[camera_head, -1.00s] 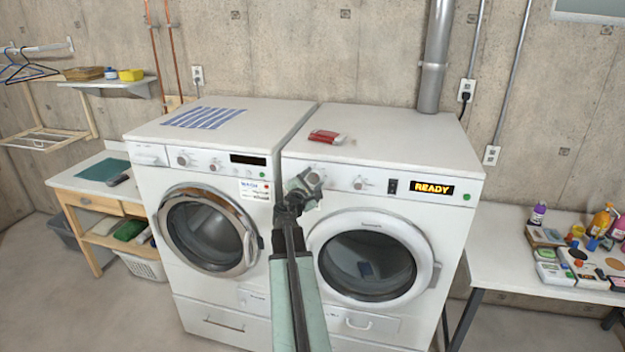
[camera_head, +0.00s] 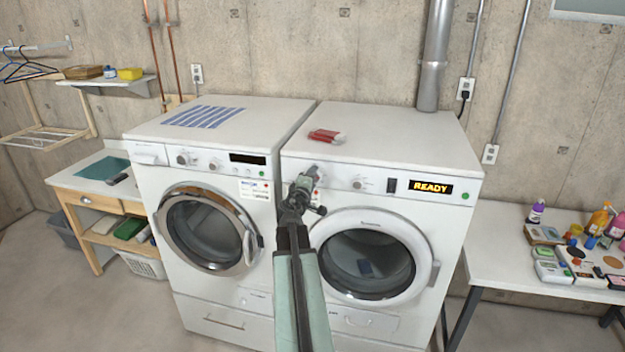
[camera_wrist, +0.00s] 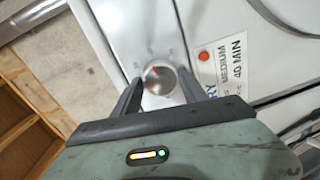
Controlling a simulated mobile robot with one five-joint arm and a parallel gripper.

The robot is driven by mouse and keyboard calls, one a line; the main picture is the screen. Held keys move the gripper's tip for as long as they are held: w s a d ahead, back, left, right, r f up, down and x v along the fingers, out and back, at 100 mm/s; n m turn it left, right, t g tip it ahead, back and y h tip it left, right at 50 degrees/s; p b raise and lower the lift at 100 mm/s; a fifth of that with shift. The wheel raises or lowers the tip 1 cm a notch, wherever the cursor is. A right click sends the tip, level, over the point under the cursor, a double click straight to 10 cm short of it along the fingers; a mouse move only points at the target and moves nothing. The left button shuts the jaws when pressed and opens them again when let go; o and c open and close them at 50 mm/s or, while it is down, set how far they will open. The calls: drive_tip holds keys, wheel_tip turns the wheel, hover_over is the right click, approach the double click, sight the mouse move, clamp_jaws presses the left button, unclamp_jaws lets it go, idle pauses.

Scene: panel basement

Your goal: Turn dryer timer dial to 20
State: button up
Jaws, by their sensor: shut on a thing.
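The dryer (camera_head: 440,212) is the white machine on the right, with a lit READY display (camera_head: 431,187). Its timer dial (camera_wrist: 159,77) is a small round silver knob with a red mark near its top in the wrist view. The tick labels around it are too small to read. My gripper (camera_wrist: 160,84) is shut on the dial, one finger on each side. In the head view my gripper (camera_head: 308,181) is at the left of the dryer's front panel and hides the dial.
A second knob (camera_head: 358,183) and a dark switch (camera_head: 391,185) sit further right on the panel. The washer (camera_head: 150,180) stands close on the left. A red item (camera_head: 326,136) lies on the dryer top. A red button (camera_wrist: 204,56) is near the dial.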

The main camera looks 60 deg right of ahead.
drive_tip(key=shift+m, duration=0.5)
drive_tip(key=o, duration=1.4)
drive_tip(key=shift+c, duration=0.2)
drive_tip(key=shift+a, duration=0.1)
drive_tip(key=v, duration=0.7)
drive_tip(key=shift+a+p, duration=0.25)
drive_tip(key=shift+p, duration=0.1)
drive_tip(key=shift+s, duration=0.1)
